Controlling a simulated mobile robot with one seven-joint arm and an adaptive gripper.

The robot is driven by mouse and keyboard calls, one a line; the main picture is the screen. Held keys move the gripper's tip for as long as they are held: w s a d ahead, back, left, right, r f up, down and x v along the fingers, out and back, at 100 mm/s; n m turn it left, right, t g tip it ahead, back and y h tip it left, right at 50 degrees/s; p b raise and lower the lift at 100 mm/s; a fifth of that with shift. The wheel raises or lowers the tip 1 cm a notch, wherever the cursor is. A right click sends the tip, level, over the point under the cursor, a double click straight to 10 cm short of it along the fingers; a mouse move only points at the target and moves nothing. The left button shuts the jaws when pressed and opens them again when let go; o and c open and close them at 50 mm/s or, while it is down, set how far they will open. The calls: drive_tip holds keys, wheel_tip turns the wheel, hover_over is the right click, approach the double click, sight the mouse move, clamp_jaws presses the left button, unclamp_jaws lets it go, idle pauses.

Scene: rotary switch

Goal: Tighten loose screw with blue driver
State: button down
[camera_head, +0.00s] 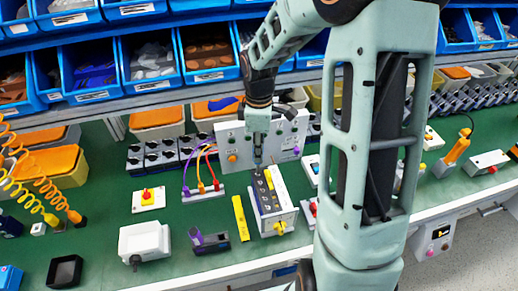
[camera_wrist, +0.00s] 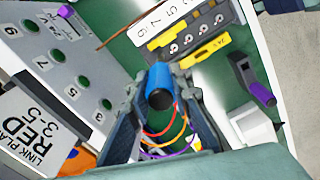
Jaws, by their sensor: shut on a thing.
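My gripper (camera_wrist: 162,92) points down over the bench and is shut on the blue driver (camera_wrist: 160,76). In the wrist view the driver shows nearly end-on between the fingers, as a short blue cylinder with a dark end. In the head view my gripper (camera_head: 257,155) is just behind the grey-white terminal block (camera_head: 283,213), in front of the upright panel. The block (camera_wrist: 205,55) also shows in the wrist view, with a yellow strip and a row of several round screw-like heads. I cannot tell which screw is loose. The driver's tip is hidden.
The upright panel (camera_wrist: 30,50) has numbered green holes. A LINK PLATE card (camera_wrist: 38,112) is beside it. A base with coloured wires (camera_head: 203,194), a yellow bar (camera_head: 240,218) and a purple-grey tool (camera_head: 210,242) lie left of the block. Blue bins line the back.

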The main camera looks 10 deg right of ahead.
drive_tip(key=shift+f, duration=0.3)
drive_tip(key=shift+f+m+b, duration=0.1)
drive_tip(key=shift+m+b, duration=0.6)
drive_tip(key=shift+m, duration=0.5)
drive_tip(key=m+b, duration=0.1)
drive_tip(key=m, duration=0.4)
drive_tip(key=shift+m, duration=0.3)
drive_tip(key=shift+s+a, duration=0.1)
drive_tip(key=m+b, duration=0.1)
drive_tip(key=m, duration=0.7)
drive_tip(key=shift+a+b, duration=0.1)
drive_tip(key=shift+b, duration=0.2)
